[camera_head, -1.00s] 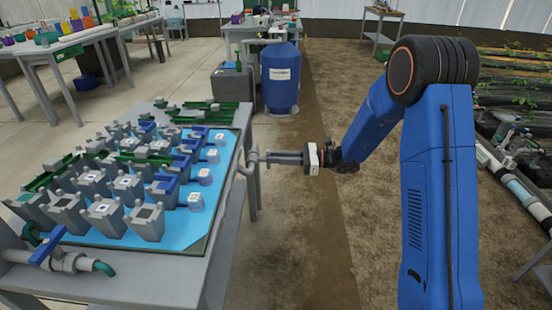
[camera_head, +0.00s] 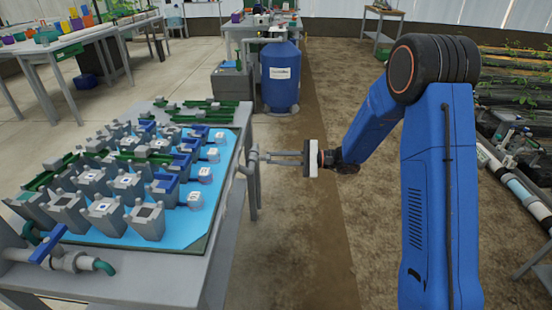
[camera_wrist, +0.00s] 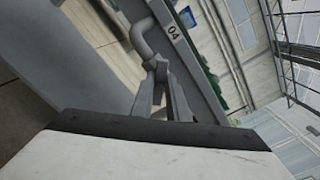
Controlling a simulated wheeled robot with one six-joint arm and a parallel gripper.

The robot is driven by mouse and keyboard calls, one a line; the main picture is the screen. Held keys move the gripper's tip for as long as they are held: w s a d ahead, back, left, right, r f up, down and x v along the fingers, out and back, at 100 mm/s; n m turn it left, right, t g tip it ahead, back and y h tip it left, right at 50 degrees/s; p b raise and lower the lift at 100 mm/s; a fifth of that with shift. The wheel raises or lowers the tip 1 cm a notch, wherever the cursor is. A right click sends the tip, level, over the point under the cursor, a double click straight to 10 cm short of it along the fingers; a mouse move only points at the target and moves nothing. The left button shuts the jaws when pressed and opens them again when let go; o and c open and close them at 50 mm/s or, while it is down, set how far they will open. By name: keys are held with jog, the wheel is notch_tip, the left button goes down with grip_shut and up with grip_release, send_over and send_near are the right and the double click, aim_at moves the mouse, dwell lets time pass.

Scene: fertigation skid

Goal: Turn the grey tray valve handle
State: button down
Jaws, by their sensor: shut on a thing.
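The grey tray valve (camera_head: 250,164) sticks out from the right edge of the grey table as a bent grey pipe. In the wrist view the grey pipe (camera_wrist: 147,40) curves down beside a panel marked "04". My gripper (camera_head: 265,156) reaches it level from the right, its two long grey fingers at the pipe's outer end. In the wrist view my gripper (camera_wrist: 160,72) is shut on the grey handle at the pipe's end. The fingers largely hide the handle, so its exact angle cannot be told.
The table (camera_head: 215,262) carries a blue tray (camera_head: 222,185) full of grey and blue blocks. A valve with a blue handle (camera_head: 48,244) sits at its near left. A blue barrel (camera_head: 281,88) stands behind.

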jog(key=shift+s+f+n, duration=0.1)
jog(key=shift+f+n, duration=0.05)
jog(key=shift+n, duration=1.8)
jog(key=shift+s+f+n, duration=0.1)
jog(key=shift+f+n, duration=0.05)
jog(key=shift+n, duration=1.8)
jog(key=c, duration=1.7)
grip_release()
jog(key=shift+d, duration=0.1)
jog(key=d, duration=1.7)
jog(key=shift+s+d, duration=0.15)
jog(key=shift+s, duration=0.1)
